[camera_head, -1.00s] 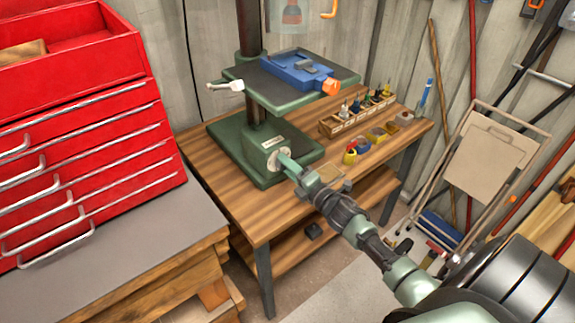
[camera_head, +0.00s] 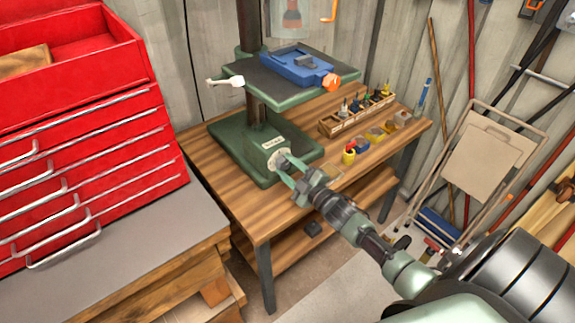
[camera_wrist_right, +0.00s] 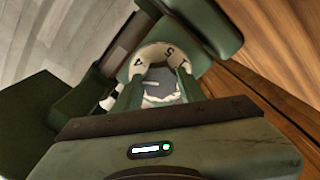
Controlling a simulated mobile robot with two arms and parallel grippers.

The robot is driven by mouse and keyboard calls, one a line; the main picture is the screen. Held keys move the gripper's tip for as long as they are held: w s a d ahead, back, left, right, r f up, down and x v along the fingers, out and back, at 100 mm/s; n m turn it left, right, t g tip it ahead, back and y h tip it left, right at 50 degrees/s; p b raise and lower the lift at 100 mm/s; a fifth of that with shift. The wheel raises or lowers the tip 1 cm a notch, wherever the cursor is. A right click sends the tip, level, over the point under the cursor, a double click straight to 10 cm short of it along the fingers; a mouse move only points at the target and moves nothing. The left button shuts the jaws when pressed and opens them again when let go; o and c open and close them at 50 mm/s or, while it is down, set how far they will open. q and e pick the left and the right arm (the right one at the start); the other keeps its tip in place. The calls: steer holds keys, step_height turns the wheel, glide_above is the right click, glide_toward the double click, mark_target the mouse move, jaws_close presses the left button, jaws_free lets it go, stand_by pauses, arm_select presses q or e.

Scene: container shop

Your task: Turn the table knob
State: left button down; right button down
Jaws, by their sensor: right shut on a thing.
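The green drill press (camera_head: 290,97) stands on the wooden bench, with a small knob (camera_head: 282,157) low on the front of its green base column. In the right wrist view the grey knob (camera_wrist_right: 159,82) sits in front of a pale dial ring (camera_wrist_right: 150,55) with the digits 4, 5 and 1 in sight. My right gripper (camera_head: 286,168) is shut on the knob, one finger on each side of it. The fingers (camera_wrist_right: 158,95) hide part of the knob and dial. My left gripper is not in view.
The bench (camera_head: 212,165) holds a wooden tool rack (camera_head: 331,128) and several small cups right of the press. A blue vise (camera_head: 290,66) lies on the press table above my gripper.

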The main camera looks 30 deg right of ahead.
steer(key=m, duration=0.5)
steer(key=shift+p, duration=0.4)
steer(key=shift+f+m, duration=0.1)
steer(key=shift+m, duration=0.3)
steer(key=c, duration=0.9)
jaws_free()
steer(key=shift+o, duration=0.2)
steer(key=s, duration=0.8)
steer(key=shift+d+b, duration=0.3)
steer(key=shift+b, duration=0.15)
